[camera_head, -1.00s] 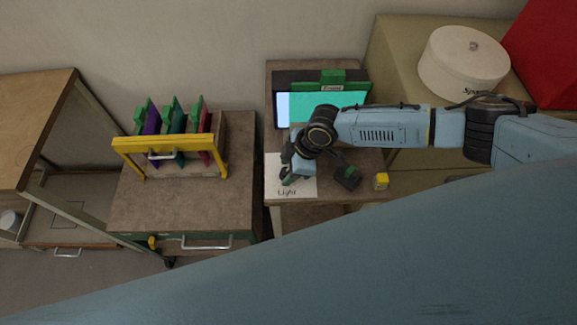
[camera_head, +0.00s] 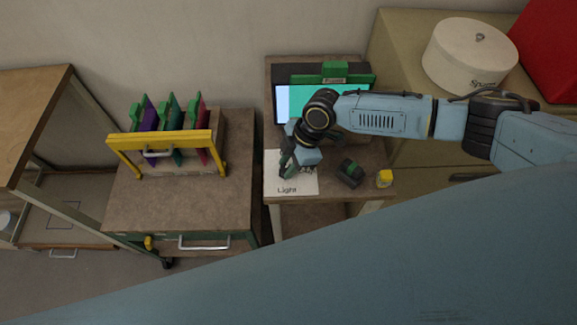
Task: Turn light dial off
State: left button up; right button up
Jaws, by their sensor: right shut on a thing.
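A white plate (camera_head: 304,187) marked "Light" lies on the small brown table. My right gripper (camera_head: 287,171) points down over the plate's left part and is shut on the light dial (camera_head: 287,173), a dark green thing mostly hidden by the fingers. The right arm comes in from the right. My left gripper is not in view.
A black and green knob (camera_head: 350,173) and a yellow block (camera_head: 384,178) stand right of the plate. A lit screen (camera_head: 322,97) is behind the wrist. A cart (camera_head: 180,212) with a yellow-handled rack (camera_head: 161,143) stands to the left. A white round box (camera_head: 470,54) is at back right.

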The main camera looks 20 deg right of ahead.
jog(key=n+g+b, duration=0.1)
jog(key=n+b, duration=0.1)
jog(key=n, duration=0.1)
jog(key=shift+w+f, duration=0.1)
jog(key=shift+w, duration=0.05)
jog(key=shift+n+g+h+b, duration=0.3)
jog(key=shift+n+g+b, duration=0.3)
jog(key=shift+n+b, duration=0.45)
jog(key=shift+n, duration=0.35)
jog(key=o, duration=1)
jog(key=shift+c, duration=0.2)
jog(key=v, duration=0.7)
jog(key=shift+r, duration=0.35)
